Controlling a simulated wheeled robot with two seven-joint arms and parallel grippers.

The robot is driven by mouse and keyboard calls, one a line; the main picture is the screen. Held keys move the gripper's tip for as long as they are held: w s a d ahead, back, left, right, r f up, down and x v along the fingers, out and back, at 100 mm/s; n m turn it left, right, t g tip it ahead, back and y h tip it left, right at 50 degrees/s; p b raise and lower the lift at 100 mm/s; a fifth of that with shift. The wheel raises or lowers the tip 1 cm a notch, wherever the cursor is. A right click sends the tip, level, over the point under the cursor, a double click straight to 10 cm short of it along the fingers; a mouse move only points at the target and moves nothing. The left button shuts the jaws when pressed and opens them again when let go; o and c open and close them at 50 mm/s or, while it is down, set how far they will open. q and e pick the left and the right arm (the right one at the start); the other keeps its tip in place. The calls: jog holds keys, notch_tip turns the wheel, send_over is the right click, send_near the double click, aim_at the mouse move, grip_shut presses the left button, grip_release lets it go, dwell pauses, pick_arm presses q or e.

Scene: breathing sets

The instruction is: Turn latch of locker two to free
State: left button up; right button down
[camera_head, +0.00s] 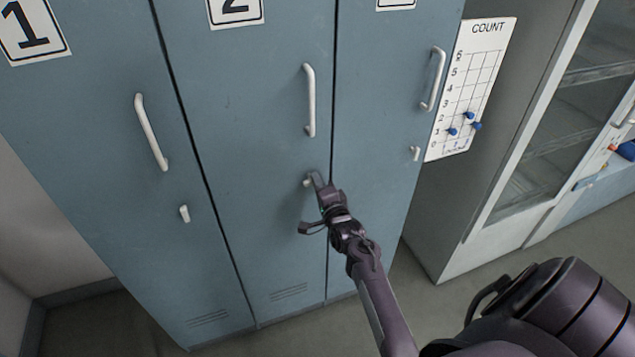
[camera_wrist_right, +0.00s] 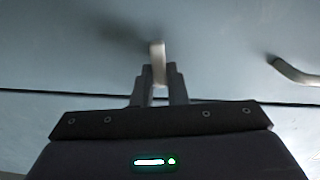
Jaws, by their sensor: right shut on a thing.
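Locker two (camera_head: 255,130) is the middle blue-grey locker door, under the label "2" (camera_head: 236,8). Its small pale latch (camera_head: 307,183) sits below the long handle (camera_head: 309,100). My right gripper (camera_head: 314,184) is at this latch, its fingers partly hiding it in the head view. In the right wrist view the latch (camera_wrist_right: 157,60) stands between the two fingers of my right gripper (camera_wrist_right: 158,84), which are shut on it. The latch's exact angle is hard to tell in the head view. My left gripper is not in view.
Locker one's latch (camera_head: 184,214) and handle (camera_head: 151,132) are at the left. The right locker has its own latch (camera_head: 415,153) and handle (camera_head: 434,79). A count board (camera_head: 470,85) with blue pegs hangs beside it. A glass-fronted cabinet (camera_head: 545,130) stands at the right. The doors appear closed.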

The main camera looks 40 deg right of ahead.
jog(key=shift+f+m, duration=0.1)
jog(key=shift+m, duration=0.7)
jog(key=c, duration=1.4)
grip_release()
jog(key=shift+c, duration=0.2)
jog(key=p+v, duration=0.5)
jog(key=v, duration=0.2)
jog(key=shift+s, duration=0.4)
